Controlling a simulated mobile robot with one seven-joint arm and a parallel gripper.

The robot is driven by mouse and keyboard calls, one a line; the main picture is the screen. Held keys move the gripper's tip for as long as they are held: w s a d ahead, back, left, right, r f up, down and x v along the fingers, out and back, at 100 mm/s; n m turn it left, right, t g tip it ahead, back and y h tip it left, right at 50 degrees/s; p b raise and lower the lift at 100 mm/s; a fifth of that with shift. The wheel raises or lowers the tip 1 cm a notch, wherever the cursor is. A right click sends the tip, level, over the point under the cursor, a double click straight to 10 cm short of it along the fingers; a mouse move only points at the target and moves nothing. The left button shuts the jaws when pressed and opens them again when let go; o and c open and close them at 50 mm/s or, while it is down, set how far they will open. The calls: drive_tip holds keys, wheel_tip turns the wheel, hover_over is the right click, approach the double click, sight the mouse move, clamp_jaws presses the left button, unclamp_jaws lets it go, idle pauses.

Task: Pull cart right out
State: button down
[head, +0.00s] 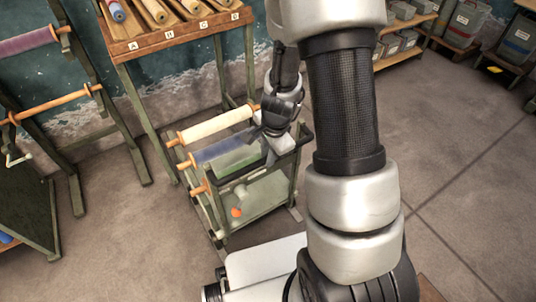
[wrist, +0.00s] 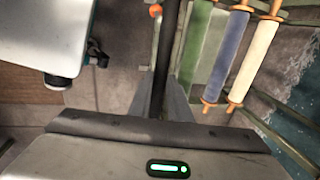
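The cart (head: 256,208) is a green-grey frame on the floor, left of my arm in the head view. It carries cream, blue and green rolls on wooden rods, and its lower part holds an orange item. A dark handle bar (head: 305,136) shows at its right side. My gripper (head: 279,138) is at this upper end of the cart, its fingertips partly hidden. In the wrist view, the dark bar (wrist: 168,45) runs between the fingers of my gripper (wrist: 165,98), which lie close against both sides. The cream roll (wrist: 262,48) and blue roll (wrist: 229,50) show right of them.
A wooden rack (head: 177,38) with lettered slots stands behind the cart. A roll stand (head: 75,108) is at the left. Shelves with grey bins (head: 463,25) are at the back right. The floor (head: 470,165) to the right is clear.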

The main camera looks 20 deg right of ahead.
drive_tip(key=c, duration=1.6)
unclamp_jaws()
drive_tip(key=shift+s+d, duration=0.1)
drive_tip(key=shift+s, duration=0.25)
drive_tip(key=shift+c, duration=0.2)
drive_tip(key=shift+w, duration=0.1)
drive_tip(key=s+r+p, duration=0.3)
drive_tip(key=r+p, duration=0.3)
drive_tip(key=r, duration=1.1)
drive_tip(key=shift+s+d+p, duration=0.15)
drive_tip(key=shift+d+p, duration=0.15)
drive_tip(key=shift+d, duration=0.1)
drive_tip(key=shift+r, duration=0.1)
drive_tip(key=s+a+r+n+t+p, duration=0.1)
drive_tip(key=s+r+n+p, duration=0.2)
drive_tip(key=r, duration=0.7)
drive_tip(key=s+a+r+n+t+p, duration=0.1)
drive_tip(key=s+r+n+p, duration=0.3)
drive_tip(key=r, duration=0.7)
drive_tip(key=s+a+r+n+t+p, duration=0.1)
drive_tip(key=s+r+n+p, duration=0.3)
drive_tip(key=s+r+n, duration=0.2)
wheel_tip(320, 180, up, 5)
drive_tip(key=shift+s+f+n+h, duration=0.2)
drive_tip(key=shift+n+h, duration=0.1)
drive_tip(key=shift+n, duration=0.7)
